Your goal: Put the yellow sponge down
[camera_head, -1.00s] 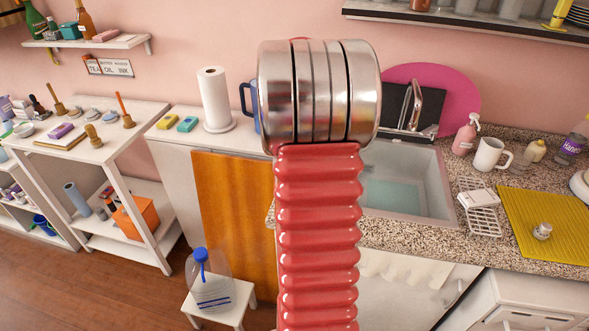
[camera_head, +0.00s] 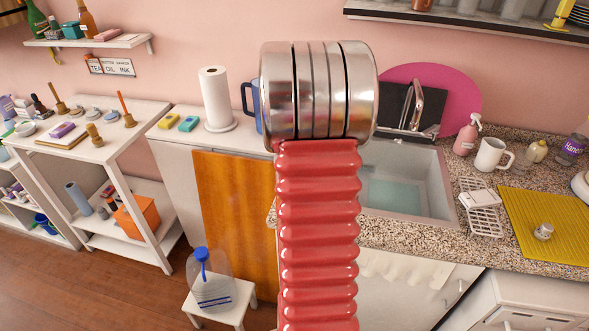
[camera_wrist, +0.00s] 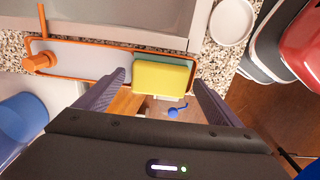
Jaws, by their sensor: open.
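The yellow sponge (camera_wrist: 162,76) is a block at the right end of a shallow orange-rimmed tray (camera_wrist: 62,43) in the wrist view. My gripper (camera_wrist: 159,78) is open, with one dark finger on each side of the sponge. The left fingertip is close to the sponge's left side; the right one is close to its right side. I cannot tell whether either touches it. In the head view my own arm hides the gripper, this sponge and the tray.
The sink (camera_head: 400,180) lies in the speckled counter (camera_head: 415,235). A yellow block (camera_head: 168,121) and a teal block (camera_head: 188,123) lie by the paper roll (camera_head: 214,97). A blue-capped jug (camera_head: 210,285) stands on a low stool. A white bowl (camera_wrist: 231,20) shows in the wrist view.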

